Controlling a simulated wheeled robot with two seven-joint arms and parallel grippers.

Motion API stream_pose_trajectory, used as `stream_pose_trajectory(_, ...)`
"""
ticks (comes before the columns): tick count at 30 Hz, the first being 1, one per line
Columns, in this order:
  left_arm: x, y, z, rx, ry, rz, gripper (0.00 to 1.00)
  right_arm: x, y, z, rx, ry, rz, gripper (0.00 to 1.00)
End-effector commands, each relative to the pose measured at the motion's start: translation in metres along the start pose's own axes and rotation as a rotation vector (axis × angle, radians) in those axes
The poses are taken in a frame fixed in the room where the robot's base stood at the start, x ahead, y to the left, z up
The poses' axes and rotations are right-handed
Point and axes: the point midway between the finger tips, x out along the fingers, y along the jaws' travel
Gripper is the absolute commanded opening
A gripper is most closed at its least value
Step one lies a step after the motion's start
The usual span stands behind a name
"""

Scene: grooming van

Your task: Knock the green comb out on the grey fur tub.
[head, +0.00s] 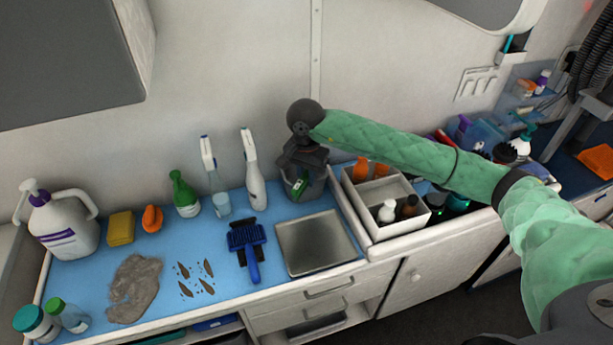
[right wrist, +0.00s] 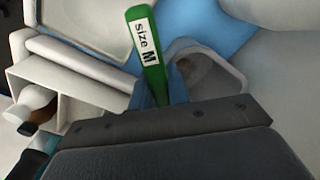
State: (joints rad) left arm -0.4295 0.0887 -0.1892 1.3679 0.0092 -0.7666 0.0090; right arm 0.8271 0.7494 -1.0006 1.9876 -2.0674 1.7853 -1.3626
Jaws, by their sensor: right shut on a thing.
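The green comb (right wrist: 147,55), labelled "size M", is held in my right gripper (right wrist: 168,100). In the head view the comb (head: 301,184) shows as a small green piece below the right gripper (head: 300,172), at the tub's mouth. The grey fur tub (head: 314,188) stands on the blue counter behind the metal tray. It also shows in the right wrist view (right wrist: 222,75), just beyond the gripper. The right gripper is shut on the comb over the tub; whether comb and tub touch I cannot tell. The left gripper is not in view.
The metal tray (head: 316,243) and a blue brush (head: 247,248) lie in front of the tub. A white spray bottle (head: 254,170) stands left of it. A white divided box (head: 385,207) with bottles is at its right. Grey fur (head: 136,288) lies at left.

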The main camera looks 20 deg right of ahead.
Motion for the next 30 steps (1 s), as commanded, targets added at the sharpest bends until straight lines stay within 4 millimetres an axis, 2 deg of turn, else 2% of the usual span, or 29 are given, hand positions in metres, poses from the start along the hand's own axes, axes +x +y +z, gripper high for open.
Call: stream_pose_trajectory(30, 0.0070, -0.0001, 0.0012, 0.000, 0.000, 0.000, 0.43, 0.0018, 0.0003, 0.0003, 0.000, -0.001, 0.001, 0.00)
